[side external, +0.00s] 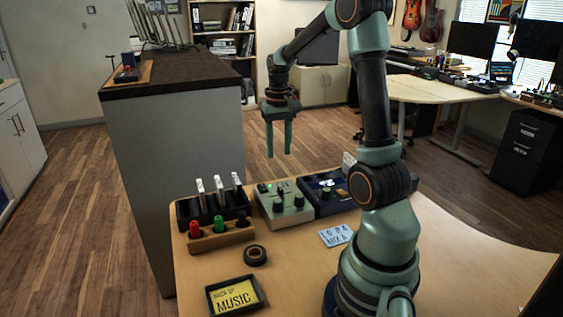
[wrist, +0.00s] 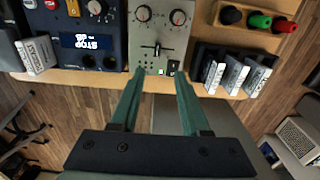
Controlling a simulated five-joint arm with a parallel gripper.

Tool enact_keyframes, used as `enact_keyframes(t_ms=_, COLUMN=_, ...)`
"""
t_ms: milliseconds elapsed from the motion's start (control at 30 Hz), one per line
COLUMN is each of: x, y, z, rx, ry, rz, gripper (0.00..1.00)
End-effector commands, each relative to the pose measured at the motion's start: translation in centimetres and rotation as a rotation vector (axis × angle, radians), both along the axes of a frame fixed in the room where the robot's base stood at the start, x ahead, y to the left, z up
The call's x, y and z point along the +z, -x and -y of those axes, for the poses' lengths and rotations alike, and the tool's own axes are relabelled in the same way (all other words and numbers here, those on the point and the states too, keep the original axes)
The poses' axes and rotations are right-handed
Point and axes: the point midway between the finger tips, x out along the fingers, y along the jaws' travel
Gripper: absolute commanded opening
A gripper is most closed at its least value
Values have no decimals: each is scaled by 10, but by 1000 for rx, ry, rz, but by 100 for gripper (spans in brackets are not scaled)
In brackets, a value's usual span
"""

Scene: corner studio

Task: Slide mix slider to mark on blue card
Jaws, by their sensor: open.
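The grey-green mixer unit (side external: 284,204) stands on the table, left of the dark blue unit. In the wrist view the mixer (wrist: 172,35) has two knobs with red marks and, below them, a slider (wrist: 157,49) with a dark cap on a horizontal track. A pale blue card (side external: 336,235) with handwriting lies on the table in front of the units; its text is hard to read, and it is outside the wrist view. My gripper (side external: 279,154) is open and empty, pointing down. It also shows in the wrist view (wrist: 159,74), its fingertips near the mixer's edge and slider.
A dark blue unit (side external: 327,194) with a display stands beside the mixer. Left are a black rack (side external: 212,207) with upright white-topped pieces, a wooden holder (side external: 220,235) with coloured plugs, a black roll (side external: 255,255) and a "MUSIC" tray (side external: 209,301). The front table is mostly clear.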

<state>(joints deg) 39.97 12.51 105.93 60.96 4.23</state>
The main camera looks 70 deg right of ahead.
Motion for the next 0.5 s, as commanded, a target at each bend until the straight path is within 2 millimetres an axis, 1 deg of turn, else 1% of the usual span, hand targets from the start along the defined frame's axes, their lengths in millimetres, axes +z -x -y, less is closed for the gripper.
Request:
enact_keyframes(t_ms=100, x=-6, y=2, z=6, rx=-16, ry=-8, rz=-9, gripper=46)
enact_keyframes(t_ms=167, x=-11, y=3, z=6, rx=-17, ry=-10, rz=-11, gripper=46)
enact_keyframes(t_ms=267, x=-23, y=3, z=5, rx=-16, ry=-10, rz=-11, gripper=46)
enact_keyframes(t_ms=500, x=-69, y=3, z=4, rx=-14, ry=-12, rz=-14, gripper=46)
